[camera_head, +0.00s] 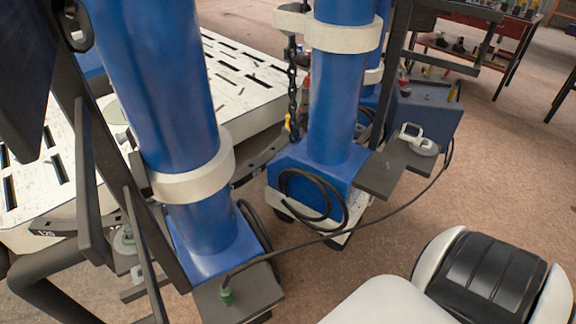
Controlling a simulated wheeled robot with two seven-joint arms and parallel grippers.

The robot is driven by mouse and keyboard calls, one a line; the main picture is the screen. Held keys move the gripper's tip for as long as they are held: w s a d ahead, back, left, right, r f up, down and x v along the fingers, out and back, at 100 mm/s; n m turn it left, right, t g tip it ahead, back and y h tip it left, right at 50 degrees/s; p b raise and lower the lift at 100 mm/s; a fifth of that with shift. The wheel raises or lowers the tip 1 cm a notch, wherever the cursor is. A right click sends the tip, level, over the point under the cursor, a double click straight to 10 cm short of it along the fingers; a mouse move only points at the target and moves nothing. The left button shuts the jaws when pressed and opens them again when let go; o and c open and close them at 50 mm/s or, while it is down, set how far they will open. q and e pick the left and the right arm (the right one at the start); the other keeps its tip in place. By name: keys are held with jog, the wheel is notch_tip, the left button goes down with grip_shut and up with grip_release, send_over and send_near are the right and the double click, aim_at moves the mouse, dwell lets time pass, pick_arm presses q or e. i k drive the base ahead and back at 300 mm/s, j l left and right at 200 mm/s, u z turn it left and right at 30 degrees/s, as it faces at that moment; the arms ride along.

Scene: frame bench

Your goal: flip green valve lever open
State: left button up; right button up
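I cannot make out a clear green valve lever. A small dark green fitting (226,296) sits on a dark plate at the bottom, left of centre, where a black cable ends. A pale green knob-like piece (124,240) shows at the lower left, partly hidden behind dark bars. Neither piece is clear enough to identify as the lever or to tell its position. Neither of my grippers shows in the head view. White and black rounded parts, seemingly mine, fill the lower right.
Two blue cylinders (160,90) (338,100) with pale collars stand beside a white slotted table (240,75). A chain (291,85) hangs between them. A black cable (375,222) crosses the space in front. A red workbench (470,45) stands at the back right. Brown floor between is open.

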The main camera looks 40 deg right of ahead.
aim_at(409, 72)
jog(key=k+l, duration=0.1)
jog(key=l, duration=0.45)
jog(key=k+l, duration=0.1)
jog(key=l, duration=0.45)
jog(key=k+l, duration=0.15)
jog(key=l, duration=1.15)
jog(key=l+z, duration=0.15)
jog(key=l, duration=0.6)
jog(key=i+l, duration=0.1)
jog(key=l, duration=0.6)
jog(key=l+z, duration=0.1)
jog(key=l, duration=0.65)
jog(key=i+l, duration=0.15)
jog(key=l, duration=0.6)
jog(key=i+l, duration=0.15)
jog(key=l, duration=0.25)
jog(key=i+l, duration=0.1)
jog(key=l, duration=0.25)
jog(key=i+l+z, duration=0.1)
jog(key=l, duration=0.3)
jog(key=i+l, duration=0.2)
jog(key=l, duration=0.2)
jog(key=i+l+z, duration=0.1)
jog(key=l, duration=0.25)
